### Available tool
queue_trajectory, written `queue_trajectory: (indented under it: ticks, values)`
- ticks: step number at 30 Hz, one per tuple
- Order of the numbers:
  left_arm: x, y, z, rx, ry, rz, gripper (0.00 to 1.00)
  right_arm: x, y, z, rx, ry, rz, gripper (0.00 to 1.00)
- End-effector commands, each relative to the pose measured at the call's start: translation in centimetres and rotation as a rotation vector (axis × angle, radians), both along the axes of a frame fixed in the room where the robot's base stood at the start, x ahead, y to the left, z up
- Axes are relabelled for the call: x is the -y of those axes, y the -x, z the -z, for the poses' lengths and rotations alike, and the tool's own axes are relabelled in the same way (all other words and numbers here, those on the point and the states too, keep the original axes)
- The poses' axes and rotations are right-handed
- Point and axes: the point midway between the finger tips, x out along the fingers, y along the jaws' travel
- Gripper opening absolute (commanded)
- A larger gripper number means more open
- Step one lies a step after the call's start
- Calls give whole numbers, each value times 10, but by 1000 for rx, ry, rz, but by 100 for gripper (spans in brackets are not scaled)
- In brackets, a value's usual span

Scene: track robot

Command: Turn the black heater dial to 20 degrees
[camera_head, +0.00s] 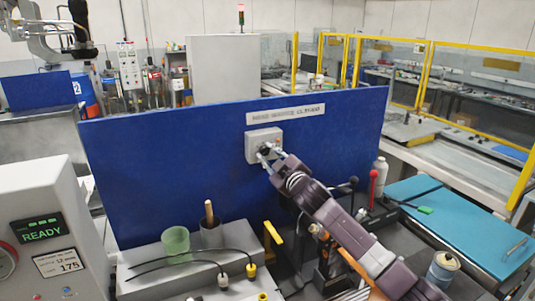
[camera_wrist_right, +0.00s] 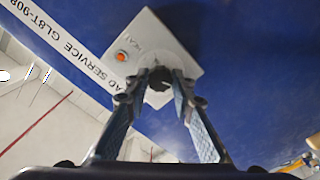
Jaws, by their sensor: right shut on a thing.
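The black heater dial (camera_wrist_right: 158,82) sits on a small white box (camera_wrist_right: 150,32) fixed to the blue panel. In the head view the white box (camera_head: 263,134) is at the panel's right half, and the dial is mostly hidden by the fingers. My right gripper (camera_head: 269,155) reaches it from the lower right. In the wrist view the right gripper's fingertips (camera_wrist_right: 160,84) are closed around the dial, one on each side. The dial's angle marks cannot be read. My left gripper is not in view.
An orange light (camera_wrist_right: 121,56) is on the box beside the dial.

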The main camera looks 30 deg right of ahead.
Motion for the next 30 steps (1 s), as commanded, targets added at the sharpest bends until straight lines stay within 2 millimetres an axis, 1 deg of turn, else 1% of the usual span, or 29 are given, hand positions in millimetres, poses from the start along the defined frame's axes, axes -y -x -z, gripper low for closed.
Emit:
queue_trajectory:
  ticks: [1,9,19,20,21,24,30]
  values:
    - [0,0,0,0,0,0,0,0,0,8,-15,14,1,0]
    - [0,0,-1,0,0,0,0,-1,0,8,-17,47,1,0]
    - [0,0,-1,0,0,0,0,-1,0,8,-16,48,0,0]
    - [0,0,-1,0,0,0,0,-1,0,8,-17,48,1,26]
    - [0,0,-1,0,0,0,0,-1,0,8,-16,48,0,30]
    - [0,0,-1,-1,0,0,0,-1,0,6,-13,47,0,40]
    - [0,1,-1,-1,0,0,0,0,0,3,-8,47,0,40]
